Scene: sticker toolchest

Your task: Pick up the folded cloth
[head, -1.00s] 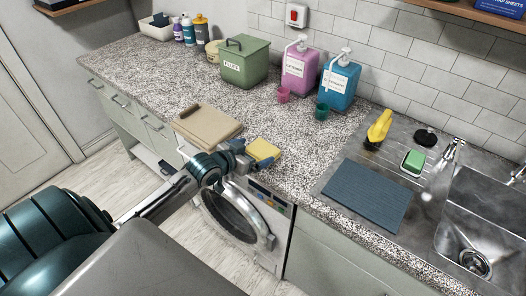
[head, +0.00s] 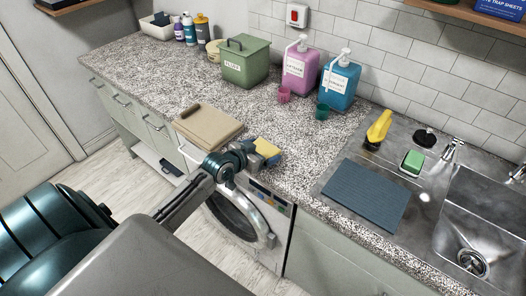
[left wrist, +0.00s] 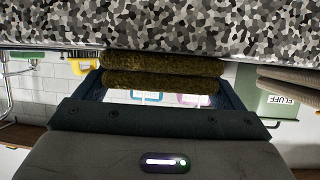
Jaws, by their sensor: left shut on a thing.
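The folded cloth (head: 268,148) is yellow and sits at the front edge of the speckled counter, above the washing machine. My left gripper (head: 253,154) is at the cloth's near side and shut on it; a blue finger covers part of it in the head view. In the left wrist view the cloth (left wrist: 165,72) shows as two dark yellow-brown layers between the blue fingers of the gripper (left wrist: 165,90), close against the counter surface. I cannot tell whether it is clear of the counter. My right gripper is not in view.
A tan folded stack (head: 208,127) lies left of the cloth. A green bin (head: 244,66), a pink dispenser (head: 300,70) and a blue dispenser (head: 339,84) stand behind. A dark ribbed mat (head: 366,194) lies to the right, beside the sink (head: 483,225).

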